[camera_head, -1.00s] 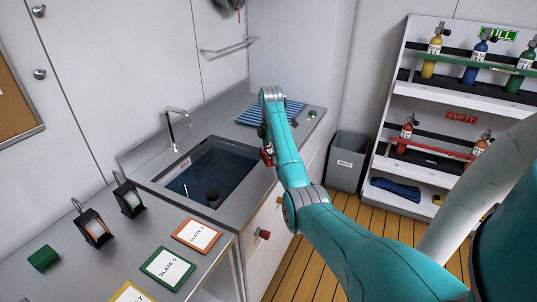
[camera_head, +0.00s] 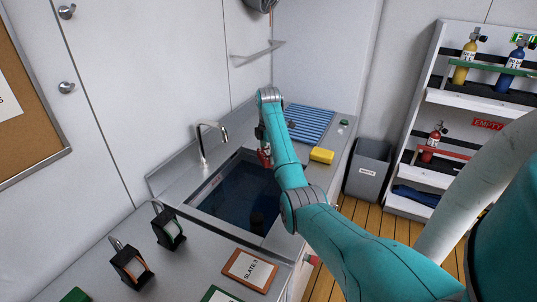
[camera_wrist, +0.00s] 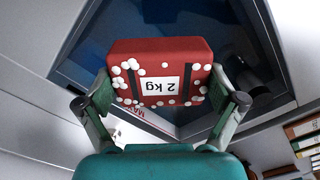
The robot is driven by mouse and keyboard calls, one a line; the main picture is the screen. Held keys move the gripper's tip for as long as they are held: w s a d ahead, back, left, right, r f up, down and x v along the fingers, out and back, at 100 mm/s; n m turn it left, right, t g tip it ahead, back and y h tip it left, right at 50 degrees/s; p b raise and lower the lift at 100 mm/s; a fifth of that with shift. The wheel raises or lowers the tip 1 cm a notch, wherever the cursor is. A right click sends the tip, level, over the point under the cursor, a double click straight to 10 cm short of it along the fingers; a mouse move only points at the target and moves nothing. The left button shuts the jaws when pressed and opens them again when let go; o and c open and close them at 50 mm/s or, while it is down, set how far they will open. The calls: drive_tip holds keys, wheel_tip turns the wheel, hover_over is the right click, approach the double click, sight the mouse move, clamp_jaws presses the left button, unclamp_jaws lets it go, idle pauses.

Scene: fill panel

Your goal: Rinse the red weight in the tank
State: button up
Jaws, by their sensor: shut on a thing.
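The red weight (camera_wrist: 160,68), marked "2 kg" and dotted with white spots, is held between the two fingers of my gripper (camera_wrist: 160,103) in the wrist view. My gripper is shut on its sides. In the head view only a small red part of the weight (camera_head: 265,159) shows beside my gripper (camera_head: 263,148); my arm hides the rest. The tank (camera_head: 228,207) is a sunken basin of dark blue water in the counter. The weight appears over its far right part; the wrist view shows the water (camera_wrist: 88,45) behind it. The height above the water is unclear.
A tap (camera_head: 203,143) stands at the tank's back edge. A dark object (camera_head: 257,222) is in the tank's near right part. Lantern-like items (camera_head: 131,267) and slates (camera_head: 249,269) occupy the near counter.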

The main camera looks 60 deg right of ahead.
drive_tip(key=shift+w+d+f, duration=0.1)
drive_tip(key=shift+f, duration=11.75)
drive_tip(key=shift+a, duration=1.25)
drive_tip(key=shift+d, duration=1.25)
drive_tip(key=shift+a, duration=1.05)
